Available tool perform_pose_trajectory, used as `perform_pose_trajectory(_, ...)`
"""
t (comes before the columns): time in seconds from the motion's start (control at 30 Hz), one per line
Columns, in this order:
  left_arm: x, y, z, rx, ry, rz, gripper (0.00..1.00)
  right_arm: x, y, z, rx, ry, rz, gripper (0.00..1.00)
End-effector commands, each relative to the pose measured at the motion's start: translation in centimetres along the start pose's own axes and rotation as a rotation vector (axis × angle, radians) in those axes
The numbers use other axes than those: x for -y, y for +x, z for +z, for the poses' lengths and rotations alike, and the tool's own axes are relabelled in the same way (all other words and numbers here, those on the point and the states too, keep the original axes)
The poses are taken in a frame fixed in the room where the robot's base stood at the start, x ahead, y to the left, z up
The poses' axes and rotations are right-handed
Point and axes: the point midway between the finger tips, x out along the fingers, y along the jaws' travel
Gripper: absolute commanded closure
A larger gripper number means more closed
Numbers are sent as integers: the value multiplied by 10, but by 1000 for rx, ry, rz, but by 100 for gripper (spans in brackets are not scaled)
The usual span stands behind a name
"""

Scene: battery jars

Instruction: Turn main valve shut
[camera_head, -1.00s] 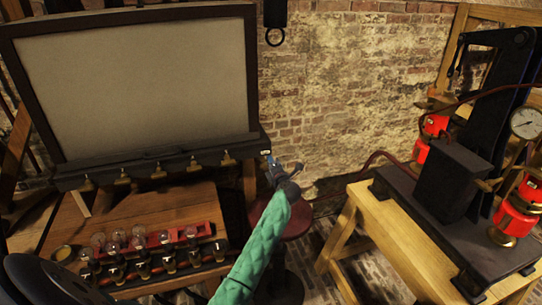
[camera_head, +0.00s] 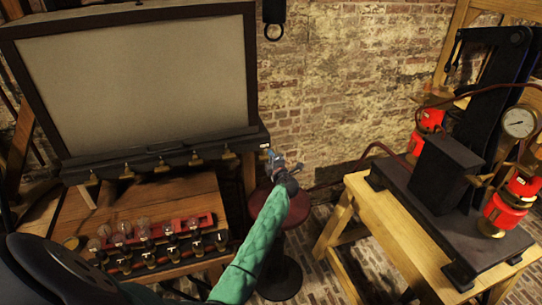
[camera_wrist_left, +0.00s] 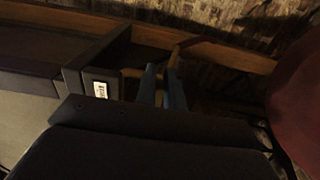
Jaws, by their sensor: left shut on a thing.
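My left gripper (camera_head: 271,160) is at the right end of the dark rail (camera_head: 160,160) under the large grey panel. It also shows in the left wrist view (camera_wrist_left: 162,88), where its two bluish fingers stand close together beside a dark box end with a small white label (camera_wrist_left: 101,89). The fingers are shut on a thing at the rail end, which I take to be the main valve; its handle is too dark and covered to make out. Several small brass valves (camera_head: 195,158) hang along the rail. My right gripper is not in view.
A wooden bench (camera_head: 150,208) below the rail bears glass bulbs in a red rack (camera_head: 160,228). A dark red stool (camera_head: 297,212) stands under my left arm. A wooden table (camera_head: 390,225) at the right carries a black press, red jars (camera_head: 505,212) and a gauge (camera_head: 519,122).

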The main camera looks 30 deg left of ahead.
Motion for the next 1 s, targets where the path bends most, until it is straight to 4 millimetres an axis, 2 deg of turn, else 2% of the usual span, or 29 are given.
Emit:
perform_pose_trajectory(0.3,1,-1,1,2,1,-1,100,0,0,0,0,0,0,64)
perform_pose_trajectory(0.33,1,-1,1,2,1,-1,86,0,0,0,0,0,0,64)
perform_pose_trajectory(0.43,1,-1,1,2,1,-1,68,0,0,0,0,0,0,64)
perform_pose_trajectory(0.77,2,-3,1,1,0,-1,68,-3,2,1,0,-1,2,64)
perform_pose_trajectory(1.0,6,-34,1,2,-2,-1,68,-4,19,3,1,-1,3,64)
